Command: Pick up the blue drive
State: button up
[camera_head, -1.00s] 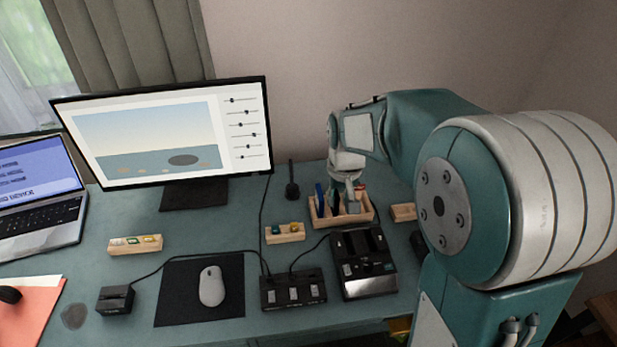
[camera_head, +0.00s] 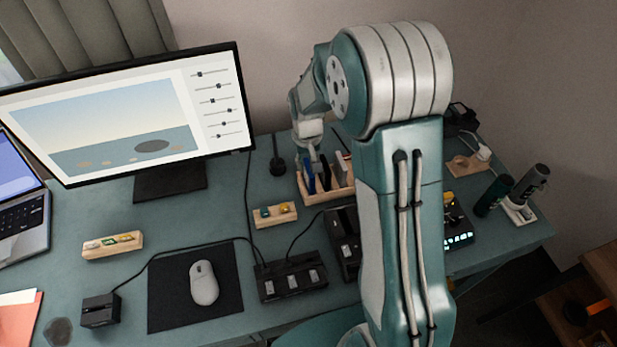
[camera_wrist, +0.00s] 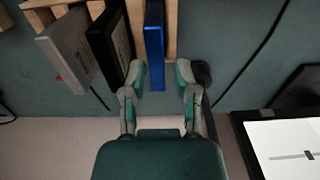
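The blue drive (camera_head: 309,178) stands upright in the left end of a wooden rack (camera_head: 314,198). In the wrist view the blue drive (camera_wrist: 154,45) is seen along its narrow edge. My gripper (camera_wrist: 160,74) is open and empty, with one finger on each side of the blue drive's near end. Whether the fingers overlap the drive or stop just short of it is hard to tell. In the head view my gripper (camera_head: 309,156) is above the rack's left end, and my arm hides the rack's right end.
A dark rounded object (camera_wrist: 202,74) lies by the other finger. The monitor (camera_head: 120,120) stands left of the rack.

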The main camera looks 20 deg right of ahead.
notch_tip(320, 180, down, 5)
jog(key=shift+s+d+f, duration=0.15)
jog(key=shift+f, duration=0.05)
grip_shut()
